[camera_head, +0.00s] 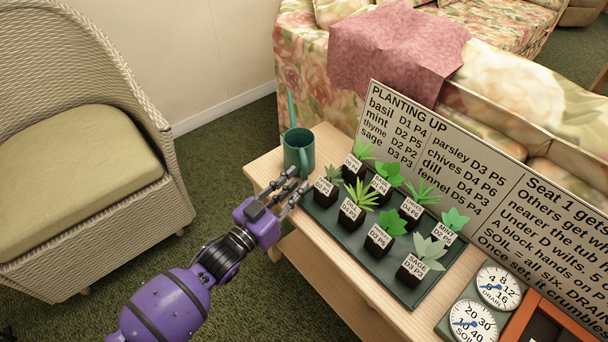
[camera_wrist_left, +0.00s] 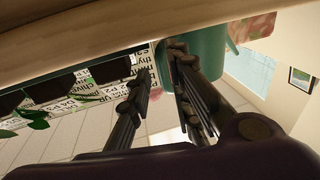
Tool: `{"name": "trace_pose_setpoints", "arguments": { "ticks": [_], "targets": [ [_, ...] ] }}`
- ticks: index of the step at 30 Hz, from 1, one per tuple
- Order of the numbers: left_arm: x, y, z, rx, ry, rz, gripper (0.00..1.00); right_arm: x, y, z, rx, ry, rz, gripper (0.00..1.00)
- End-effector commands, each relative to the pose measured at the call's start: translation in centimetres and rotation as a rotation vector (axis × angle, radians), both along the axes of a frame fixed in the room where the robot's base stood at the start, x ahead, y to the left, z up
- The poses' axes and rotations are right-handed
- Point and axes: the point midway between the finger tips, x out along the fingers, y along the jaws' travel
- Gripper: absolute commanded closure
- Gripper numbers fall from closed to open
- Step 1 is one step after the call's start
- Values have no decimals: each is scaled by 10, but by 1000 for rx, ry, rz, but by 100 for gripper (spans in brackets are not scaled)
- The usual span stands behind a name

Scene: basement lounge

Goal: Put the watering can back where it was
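The watering can (camera_head: 298,150) is a teal-green cup-like vessel with a handle on its near side and a thin spout rising behind. It stands upright at the far left end of the wooden table. In the left wrist view the can (camera_wrist_left: 208,52) shows behind the right-hand fingers of my gripper (camera_wrist_left: 165,92). I cannot tell whether a finger touches it. My right gripper is not in view.
A dark green tray (camera_head: 408,297) with several labelled potted seedlings fills the middle of the wooden table (camera_head: 268,165). A lettered board (camera_head: 455,165) stands along its back. Two dials (camera_head: 500,288) sit at the right. A wicker chair (camera_head: 90,120) stands left, with open carpet between.

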Motion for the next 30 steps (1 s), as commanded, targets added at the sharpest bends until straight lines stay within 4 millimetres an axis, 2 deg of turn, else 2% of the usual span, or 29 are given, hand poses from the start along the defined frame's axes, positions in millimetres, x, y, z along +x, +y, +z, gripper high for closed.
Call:
{"name": "trace_pose_setpoints", "arguments": {
  "ticks": [6, 11, 25, 28, 30],
  "targets": [
    [-34, 32, -1, 2, 1, 1, 81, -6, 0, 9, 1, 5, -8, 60],
    [-49, 46, -3, 1, 1, 1, 81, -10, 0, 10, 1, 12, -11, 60],
    [-57, 51, -5, 1, 4, 2, 81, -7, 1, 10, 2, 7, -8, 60],
    [-69, 52, -18, 8, 39, 20, 81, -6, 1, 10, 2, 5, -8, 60],
    [-89, 54, -37, 21, 94, 48, 81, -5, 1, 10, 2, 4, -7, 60]
  ]
}}
